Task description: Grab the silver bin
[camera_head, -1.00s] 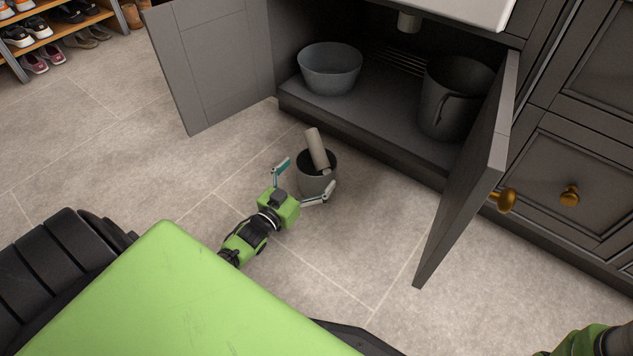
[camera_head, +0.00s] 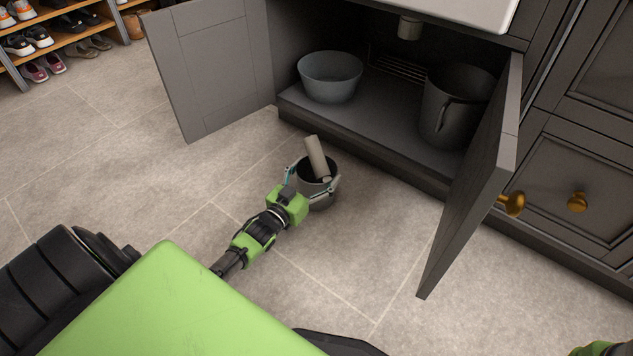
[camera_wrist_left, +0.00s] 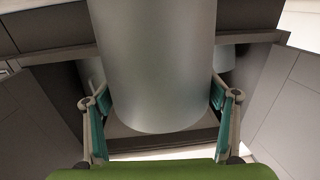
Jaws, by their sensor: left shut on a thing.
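The silver bin (camera_head: 319,198) stands on the tiled floor in front of the open cabinet. A pale cylinder (camera_head: 316,157) sticks up out of it at a tilt. My left gripper (camera_head: 312,180) has a finger on each side of the bin and is shut on it. In the left wrist view the bin (camera_wrist_left: 155,70) fills the middle, between the teal pads of my left gripper (camera_wrist_left: 160,115). Its far side is hidden. At the lower right of the head view only a bit of my right arm shows, and its gripper is out of frame.
The cabinet's left door (camera_head: 215,70) and right door (camera_head: 470,190) stand open. A grey bowl (camera_head: 330,78) and a dark pot (camera_head: 452,110) are on the cabinet floor. A shoe rack (camera_head: 60,38) stands at the upper left. The floor at left is clear.

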